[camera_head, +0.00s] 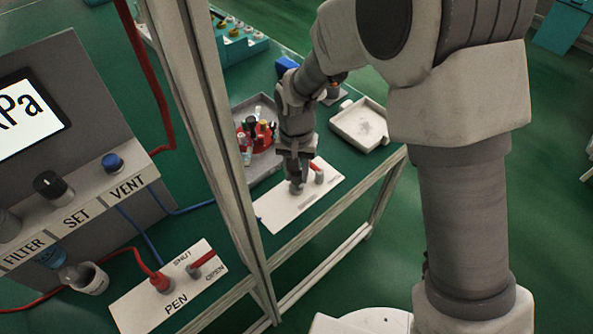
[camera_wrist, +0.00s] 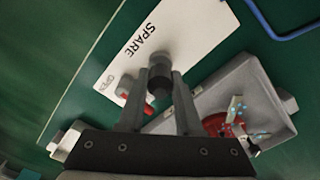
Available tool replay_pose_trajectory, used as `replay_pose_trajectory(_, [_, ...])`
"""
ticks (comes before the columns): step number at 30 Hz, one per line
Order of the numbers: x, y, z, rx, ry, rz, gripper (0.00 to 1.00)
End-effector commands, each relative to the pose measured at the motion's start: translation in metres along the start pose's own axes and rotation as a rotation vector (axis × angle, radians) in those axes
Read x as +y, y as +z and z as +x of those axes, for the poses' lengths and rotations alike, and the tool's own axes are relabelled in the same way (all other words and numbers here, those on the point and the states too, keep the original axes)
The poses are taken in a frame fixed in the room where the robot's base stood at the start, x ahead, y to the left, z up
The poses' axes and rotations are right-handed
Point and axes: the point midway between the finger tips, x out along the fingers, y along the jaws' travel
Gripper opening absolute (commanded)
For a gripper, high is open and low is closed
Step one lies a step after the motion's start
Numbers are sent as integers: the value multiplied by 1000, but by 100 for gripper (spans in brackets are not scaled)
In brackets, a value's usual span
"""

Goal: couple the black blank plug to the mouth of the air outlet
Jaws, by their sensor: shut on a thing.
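My gripper (camera_head: 296,172) points down over the white SPARE plate on the green bench. In the wrist view my gripper (camera_wrist: 155,82) is shut on the black blank plug (camera_wrist: 159,84), a short dark cylinder between its fingertips. The grey air outlet (camera_head: 296,187) stands on the plate right under the fingertips; in the wrist view its round grey body (camera_wrist: 161,62) shows just beyond the plug. The two look in line and very close. Whether the plug touches the mouth or sits on it is hidden. In the head view the fingers cover the plug.
A red valve lever (camera_head: 316,167) stands beside the outlet on the SPARE plate (camera_head: 276,212). A grey tray with a red holder (camera_head: 264,133) and small parts lies behind, an empty pale tray (camera_head: 365,124) at right. A frame post (camera_head: 222,150) stands left of my arm.

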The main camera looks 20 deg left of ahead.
Motion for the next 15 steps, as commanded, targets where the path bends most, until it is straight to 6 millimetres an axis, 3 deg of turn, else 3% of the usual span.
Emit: replay_pose_trajectory(15, [0,0,14,0,0,0,0])
